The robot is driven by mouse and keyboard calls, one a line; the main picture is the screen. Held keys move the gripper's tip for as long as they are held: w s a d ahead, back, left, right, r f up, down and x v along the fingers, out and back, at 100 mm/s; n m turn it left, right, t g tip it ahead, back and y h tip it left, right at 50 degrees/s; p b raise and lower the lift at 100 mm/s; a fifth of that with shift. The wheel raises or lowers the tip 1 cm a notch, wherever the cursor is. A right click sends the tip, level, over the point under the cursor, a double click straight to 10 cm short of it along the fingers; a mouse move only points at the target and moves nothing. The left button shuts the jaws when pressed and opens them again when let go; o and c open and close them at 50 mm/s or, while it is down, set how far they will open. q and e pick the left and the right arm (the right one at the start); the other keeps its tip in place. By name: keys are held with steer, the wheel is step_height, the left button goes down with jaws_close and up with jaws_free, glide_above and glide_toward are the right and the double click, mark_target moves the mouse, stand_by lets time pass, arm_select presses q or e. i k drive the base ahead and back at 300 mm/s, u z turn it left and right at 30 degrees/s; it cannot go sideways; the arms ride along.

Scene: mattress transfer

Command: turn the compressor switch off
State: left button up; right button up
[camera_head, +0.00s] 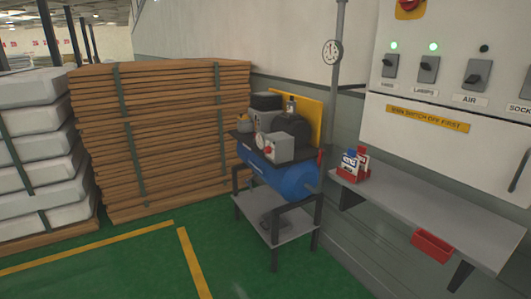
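The compressor (296,181) has a blue tank and stands on a dark-legged stand with a lower shelf. On its top front sits a grey box (287,148) with a small red knob (267,150); the knob's setting is too small to tell. The wall panel (400,150) at right has a row of rotary switches. The one labelled AIR (477,73) has a dark lamp (484,48) above it. The switch labelled LAMPS (428,68) and the one left of it (390,65) have lit green lamps. Neither of my grippers is in view.
A grey shelf (440,213) with a red bin (431,246) juts out below the panel. Small bottles (353,163) stand at its left end. Stacked brown boards (165,140) and white mattresses (35,130) fill the left. Green floor (120,275) in front is clear.

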mark_target(268, 150)
steer(key=u, duration=0.9)
steer(key=i, duration=2.3)
steer(key=z, duration=2.95)
